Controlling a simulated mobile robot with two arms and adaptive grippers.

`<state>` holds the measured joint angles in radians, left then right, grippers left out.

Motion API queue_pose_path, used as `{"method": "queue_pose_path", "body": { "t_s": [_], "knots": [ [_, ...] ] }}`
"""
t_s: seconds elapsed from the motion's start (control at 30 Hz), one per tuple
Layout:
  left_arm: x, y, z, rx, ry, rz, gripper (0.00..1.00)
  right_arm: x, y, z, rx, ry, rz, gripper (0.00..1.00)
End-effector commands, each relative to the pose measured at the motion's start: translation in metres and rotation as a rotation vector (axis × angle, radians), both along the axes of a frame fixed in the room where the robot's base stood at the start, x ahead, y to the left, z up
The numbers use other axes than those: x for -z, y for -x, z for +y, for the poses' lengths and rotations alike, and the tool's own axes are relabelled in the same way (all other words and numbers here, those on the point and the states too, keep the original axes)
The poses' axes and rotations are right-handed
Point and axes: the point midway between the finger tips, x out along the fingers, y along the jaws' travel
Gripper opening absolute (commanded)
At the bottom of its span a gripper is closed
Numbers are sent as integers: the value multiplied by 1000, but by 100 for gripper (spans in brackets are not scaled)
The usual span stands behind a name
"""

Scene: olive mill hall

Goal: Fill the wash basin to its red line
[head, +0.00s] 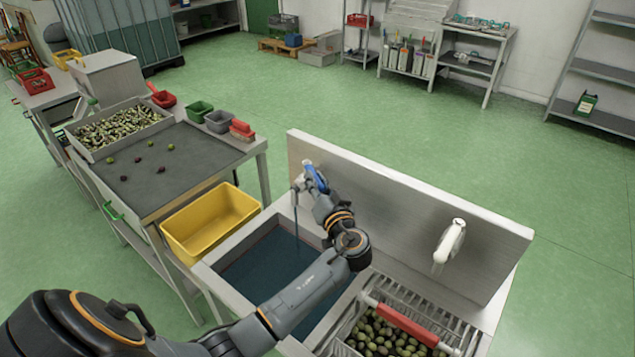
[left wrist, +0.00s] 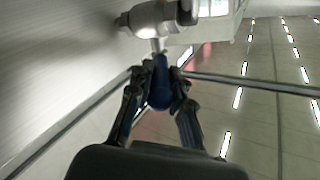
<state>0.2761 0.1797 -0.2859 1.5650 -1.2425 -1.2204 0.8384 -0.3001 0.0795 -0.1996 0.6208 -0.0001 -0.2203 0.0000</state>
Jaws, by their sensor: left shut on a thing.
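The wash basin (head: 225,254) is the left tub of the steel sink and holds dark blue water. A thin reddish line shows faintly on its inner wall near the water's edge; the exact gap between them is too small to tell. A tap (head: 297,187) on the splashback stands over the basin, and a thin stream seems to fall from its spout. My left gripper (head: 315,182) is shut on the tap's blue lever (left wrist: 160,85), between the fingers below the pale tap body (left wrist: 155,16). My left arm hides part of the basin's right side. My right gripper is not in view.
A second, white tap (head: 449,246) stands over the right tub, where a rack with a red handle (head: 404,325) holds olives. A yellow crate (head: 211,219) stands left of the basin, beside a sorting table (head: 190,163). Green floor behind the sink is clear.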

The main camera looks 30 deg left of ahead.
Motion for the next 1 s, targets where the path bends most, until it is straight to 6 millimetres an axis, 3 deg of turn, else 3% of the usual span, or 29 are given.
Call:
{"method": "queue_pose_path", "body": {
  "t_s": [0.4,1.0],
  "knots": [
    [0,15,17,351,-5,0,0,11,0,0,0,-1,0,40],
    [-2,25,53,859,-3,3,0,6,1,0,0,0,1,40]
  ]
}}
